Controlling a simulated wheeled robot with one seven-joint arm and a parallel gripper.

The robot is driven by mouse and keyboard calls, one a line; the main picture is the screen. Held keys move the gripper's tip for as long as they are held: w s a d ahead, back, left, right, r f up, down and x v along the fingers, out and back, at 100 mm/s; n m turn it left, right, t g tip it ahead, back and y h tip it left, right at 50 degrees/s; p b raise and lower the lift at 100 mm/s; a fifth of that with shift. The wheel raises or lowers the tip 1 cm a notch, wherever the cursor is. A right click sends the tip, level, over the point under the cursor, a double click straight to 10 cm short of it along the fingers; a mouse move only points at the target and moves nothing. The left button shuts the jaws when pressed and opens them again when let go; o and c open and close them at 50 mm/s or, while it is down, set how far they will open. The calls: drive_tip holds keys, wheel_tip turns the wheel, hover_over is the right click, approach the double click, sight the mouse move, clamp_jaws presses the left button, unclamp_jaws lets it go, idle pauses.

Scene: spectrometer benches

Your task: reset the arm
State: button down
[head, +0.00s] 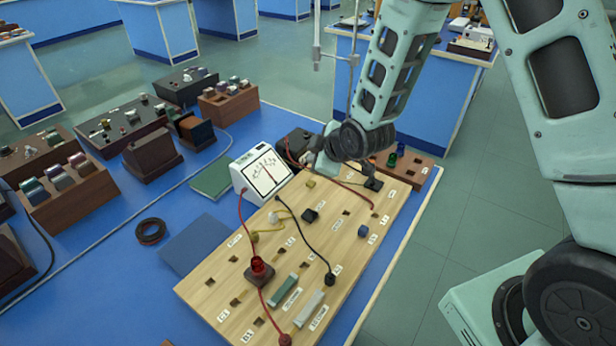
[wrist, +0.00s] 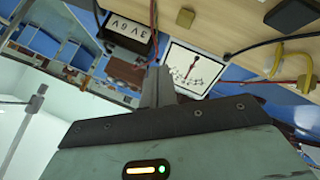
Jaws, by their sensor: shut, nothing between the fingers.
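My arm reaches in from the right in the head view, and its wrist hangs over the far part of the wooden board (head: 222,290). My gripper (wrist: 157,75) shows in the wrist view with its fingers shut together and nothing held. In the head view its fingertips are hidden behind my wrist. Beyond the fingers in the wrist view are a white meter (wrist: 190,68) and a dark box marked "3V 6V" (wrist: 128,65). The meter (head: 264,172) stands at the board's left edge in the head view.
The board carries a red lamp holder (head: 258,268), a blue block (head: 363,231), a grey-green bar (head: 283,291) and several wires. A metal stand (head: 317,50) rises behind. The floor at right is clear.

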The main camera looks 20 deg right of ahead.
drive_tip(key=s+a+r+m+g, duration=0.1)
drive_tip(key=s+a+r+g, duration=0.1)
drive_tip(key=s+a+r, duration=0.35)
drive_tip(key=s+a+r+m+g, duration=0.1)
drive_tip(key=s+a+r+g, duration=0.15)
drive_tip(key=s, duration=0.65)
drive_tip(key=s+d+r+m+g+h, duration=0.1)
drive_tip(key=s+r+m+g+h, duration=0.1)
drive_tip(key=s, duration=1.6)
wheel_tip(320, 180, up, 3)
drive_tip(key=shift+d+r+m+g, duration=0.15)
drive_tip(key=shift+m+g, duration=0.35)
drive_tip(key=shift+g, duration=0.65)
